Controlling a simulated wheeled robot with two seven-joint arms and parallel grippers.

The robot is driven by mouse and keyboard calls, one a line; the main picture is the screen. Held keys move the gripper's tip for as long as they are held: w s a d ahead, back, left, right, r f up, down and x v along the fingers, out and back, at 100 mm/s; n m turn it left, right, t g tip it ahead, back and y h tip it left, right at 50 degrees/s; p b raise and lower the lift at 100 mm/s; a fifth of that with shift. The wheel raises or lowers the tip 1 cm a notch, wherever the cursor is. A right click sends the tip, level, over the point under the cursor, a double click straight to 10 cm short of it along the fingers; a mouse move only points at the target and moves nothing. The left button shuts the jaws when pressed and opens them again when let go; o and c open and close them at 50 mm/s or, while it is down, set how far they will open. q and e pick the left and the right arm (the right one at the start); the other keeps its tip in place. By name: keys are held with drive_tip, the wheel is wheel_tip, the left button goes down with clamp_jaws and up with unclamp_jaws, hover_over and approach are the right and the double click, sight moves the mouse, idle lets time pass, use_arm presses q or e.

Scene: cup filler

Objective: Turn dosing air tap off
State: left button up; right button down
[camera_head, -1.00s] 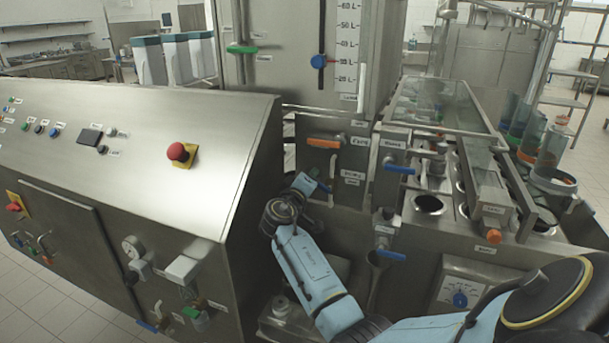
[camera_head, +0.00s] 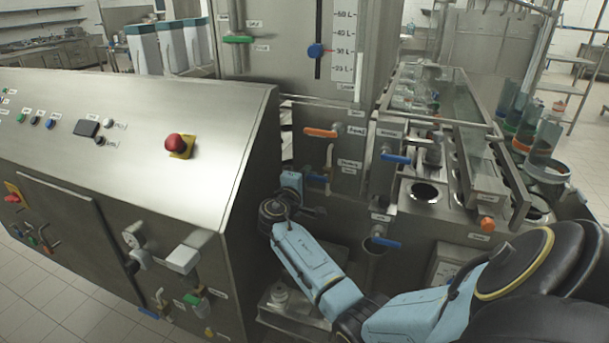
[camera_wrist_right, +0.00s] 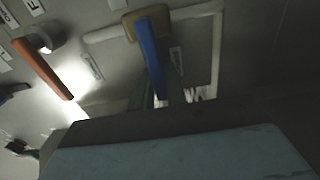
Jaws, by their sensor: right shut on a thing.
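A tap with a blue handle (camera_head: 317,178) is on the steel panel, below a tap with an orange handle (camera_head: 320,132). Their labels are too small to read, so I cannot tell by name which is the dosing air tap. My right gripper (camera_head: 302,184) is at the blue handle and shut on it. In the right wrist view the blue handle (camera_wrist_right: 151,50) runs down between the dark fingers (camera_wrist_right: 163,96); its lower end is hidden. The orange handle (camera_wrist_right: 44,68) is to the left there, apart from the gripper. My left gripper is out of view.
A sloped control cabinet (camera_head: 130,150) with a red stop button (camera_head: 175,143) stands close left of my right arm. More blue-handled taps (camera_head: 395,158) (camera_head: 385,242) and the filler's cup holes (camera_head: 424,192) are to the right. A pale pipe runs beside the gripped tap.

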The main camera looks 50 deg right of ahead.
drive_tip(key=shift+f, duration=0.15)
drive_tip(key=c, duration=1.4)
unclamp_jaws()
drive_tip(key=shift+c, duration=0.2)
drive_tip(key=shift+a, duration=0.1)
drive_tip(key=v, duration=1.3)
drive_tip(key=shift+s+a, duration=0.1)
